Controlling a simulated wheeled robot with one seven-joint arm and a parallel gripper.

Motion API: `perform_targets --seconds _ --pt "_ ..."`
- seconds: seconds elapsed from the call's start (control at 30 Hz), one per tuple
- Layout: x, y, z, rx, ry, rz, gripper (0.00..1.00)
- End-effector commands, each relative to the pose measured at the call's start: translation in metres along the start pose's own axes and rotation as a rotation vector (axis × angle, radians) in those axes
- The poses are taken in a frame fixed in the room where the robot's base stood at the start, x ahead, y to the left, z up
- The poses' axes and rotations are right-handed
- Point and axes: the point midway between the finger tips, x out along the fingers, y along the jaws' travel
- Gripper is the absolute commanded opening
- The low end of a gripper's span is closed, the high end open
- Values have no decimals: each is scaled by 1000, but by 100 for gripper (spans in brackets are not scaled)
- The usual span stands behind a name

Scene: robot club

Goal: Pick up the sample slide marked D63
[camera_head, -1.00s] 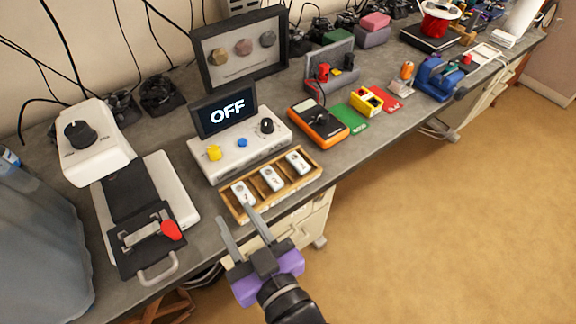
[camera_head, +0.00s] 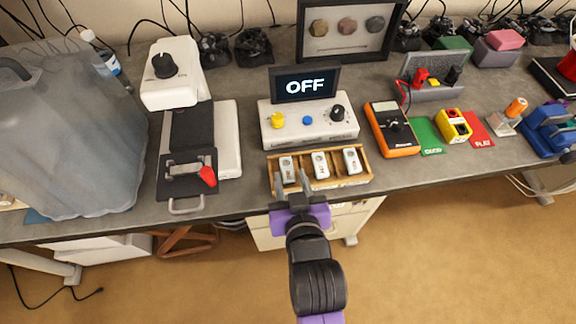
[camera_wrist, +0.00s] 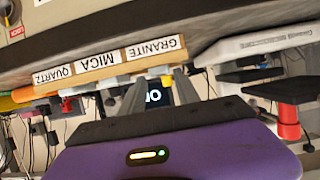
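Three small white slides stand in a row in a wooden tray (camera_head: 334,183) near the table's front edge: a left slide (camera_head: 287,167), a middle slide (camera_head: 320,165) and a right slide (camera_head: 351,160). Their markings are too small to read, so I cannot tell which is D63. My gripper (camera_head: 292,180) is open and empty at the tray's front left, its fingers overlapping the left slide in the head view.
A white control box (camera_head: 307,122) with a screen (camera_head: 305,85) reading OFF stands behind the tray. A black-and-white press-like device (camera_head: 190,172) is to the left, an orange meter (camera_head: 391,130) to the right. Bare table lies between that device and the tray.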

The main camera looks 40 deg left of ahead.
Motion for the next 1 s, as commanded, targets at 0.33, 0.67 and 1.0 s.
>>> perform_targets --seconds 0.33,0.67,1.0 --pt "30 -1 0 1 0 1 38" --pt "30 -1 0 1 1 1 11" --pt "30 -1 -1 1 1 1 0"
